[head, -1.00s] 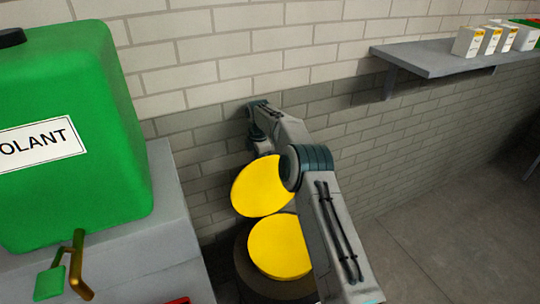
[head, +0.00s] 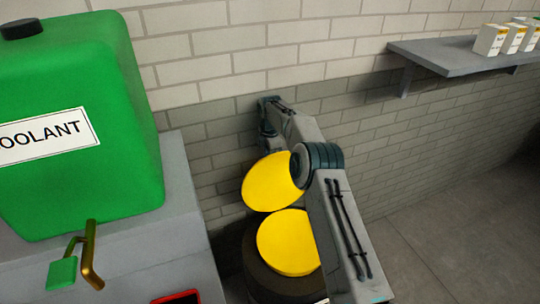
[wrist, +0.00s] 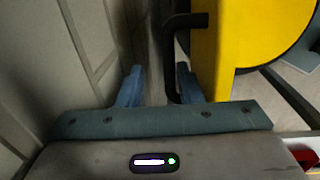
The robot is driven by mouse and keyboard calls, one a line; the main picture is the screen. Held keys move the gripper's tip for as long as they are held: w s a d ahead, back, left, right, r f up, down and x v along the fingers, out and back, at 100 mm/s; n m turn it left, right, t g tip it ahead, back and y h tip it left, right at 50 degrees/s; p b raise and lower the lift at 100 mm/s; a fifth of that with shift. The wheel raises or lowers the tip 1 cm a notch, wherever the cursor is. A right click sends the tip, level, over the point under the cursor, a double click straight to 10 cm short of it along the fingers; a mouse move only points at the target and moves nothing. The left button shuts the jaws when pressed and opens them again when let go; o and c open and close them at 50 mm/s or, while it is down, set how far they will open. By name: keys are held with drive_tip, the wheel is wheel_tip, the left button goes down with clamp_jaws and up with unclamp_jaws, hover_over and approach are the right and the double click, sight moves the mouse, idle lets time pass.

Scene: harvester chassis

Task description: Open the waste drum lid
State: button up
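The waste drum (head: 256,268) is a dark drum low in the head view, with a yellow round face (head: 287,243) on top. A second yellow disc, the lid (head: 271,182), stands tilted up behind it, near the wall. In the wrist view the yellow lid (wrist: 245,40) is at the right, with a black bar handle (wrist: 171,60) on its side. My gripper (wrist: 157,85) is open there. The handle bar shows in the gap between the blue fingers, close beside the right one; contact is unclear. In the head view the fingers are hidden behind the lid.
A brick wall (head: 230,60) runs close behind the lid and arm. A green coolant tank (head: 95,120) stands on a grey bench (head: 185,190) at left. A grey wall shelf (head: 440,55) holds white boxes. Floor (head: 470,210) at right is clear.

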wheel_tip(320, 180, up, 14)
drive_tip(key=shift+s+d+f, duration=0.2)
drive_tip(key=shift+s, duration=0.15)
drive_tip(key=s+d+r+m+t, duration=0.1)
drive_tip(key=s+d+r+m, duration=0.4)
drive_tip(key=s+r, duration=0.35)
drive_tip(key=s+d+r+m+t, duration=0.1)
drive_tip(key=s+d+r+m, duration=0.45)
drive_tip(key=s+r, duration=0.35)
drive_tip(key=s+d+f+m, duration=0.3)
drive_tip(key=s+m, duration=0.1)
drive_tip(key=s, duration=0.5)
drive_tip(key=s+d+f+m, duration=0.3)
drive_tip(key=s+m, duration=0.1)
drive_tip(key=s, duration=0.6)
drive_tip(key=s+d+f+m, duration=0.3)
drive_tip(key=s+m, duration=0.1)
drive_tip(key=s, duration=0.6)
drive_tip(key=shift+f+t, duration=0.25)
drive_tip(key=shift+t, duration=0.15)
